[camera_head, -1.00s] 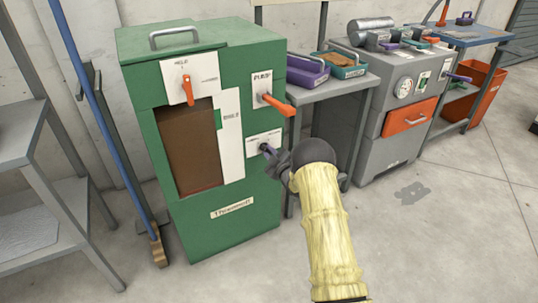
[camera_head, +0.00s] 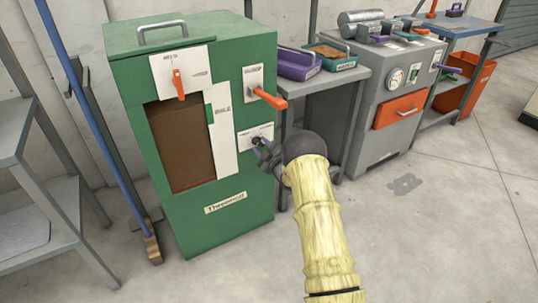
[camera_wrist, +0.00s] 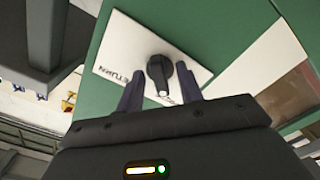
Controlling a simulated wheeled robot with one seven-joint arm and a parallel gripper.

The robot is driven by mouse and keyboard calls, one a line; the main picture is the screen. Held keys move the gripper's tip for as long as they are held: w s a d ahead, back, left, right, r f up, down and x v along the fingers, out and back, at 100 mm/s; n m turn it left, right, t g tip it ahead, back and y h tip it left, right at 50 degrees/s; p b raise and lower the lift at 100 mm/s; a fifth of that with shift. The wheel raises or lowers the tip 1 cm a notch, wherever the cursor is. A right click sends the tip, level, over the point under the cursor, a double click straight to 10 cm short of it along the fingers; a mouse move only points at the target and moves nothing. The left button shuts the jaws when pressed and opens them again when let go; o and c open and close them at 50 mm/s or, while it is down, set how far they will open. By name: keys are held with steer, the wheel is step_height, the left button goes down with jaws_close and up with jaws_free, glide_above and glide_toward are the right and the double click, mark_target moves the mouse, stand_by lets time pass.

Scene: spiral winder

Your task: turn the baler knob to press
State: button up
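The green baler (camera_head: 215,225) stands in the middle of the head view, with a brown panel at its front. Its dark knob (camera_wrist: 160,74) sits on a white label plate (camera_wrist: 125,45) in the wrist view. In the head view that plate (camera_head: 262,131) is low on the baler's right side, and my gripper mostly covers the knob. My gripper (camera_wrist: 160,92) is open, its two purple-grey fingers apart on either side of the knob's lower end. I cannot tell whether either finger touches it. A white mark shows on the knob's lower tip.
An orange lever (camera_head: 270,99) juts out just above my gripper. Another orange handle (camera_head: 178,84) is on the baler's front. A grey table with a purple tray (camera_head: 297,66) stands right of the baler. A blue pole and grey shelf (camera_head: 45,235) stand left.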

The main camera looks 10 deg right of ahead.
steer(key=p+v, duration=0.3)
steer(key=v, duration=1.4)
steer(key=shift+p, duration=0.4)
steer(key=shift+s+r, duration=0.1)
steer(key=s+a+r+m+g+h, duration=0.2)
steer(key=s+r+m+g+h, duration=0.3)
steer(key=r+m+g, duration=0.25)
steer(key=s+a+r+m+g, duration=0.2)
steer(key=s+a+r+g, duration=0.15)
steer(key=s, duration=0.75)
steer(key=s+a+r+m+g, duration=0.2)
steer(key=s+a+m+g, duration=0.15)
steer(key=s, duration=0.85)
step_height(320, 180, up, 35)
steer(key=p, duration=3.4)
steer(key=shift+s+d+n+p, duration=0.2)
steer(key=shift+d+n+p, duration=0.1)
steer(key=shift+d+p, duration=0.15)
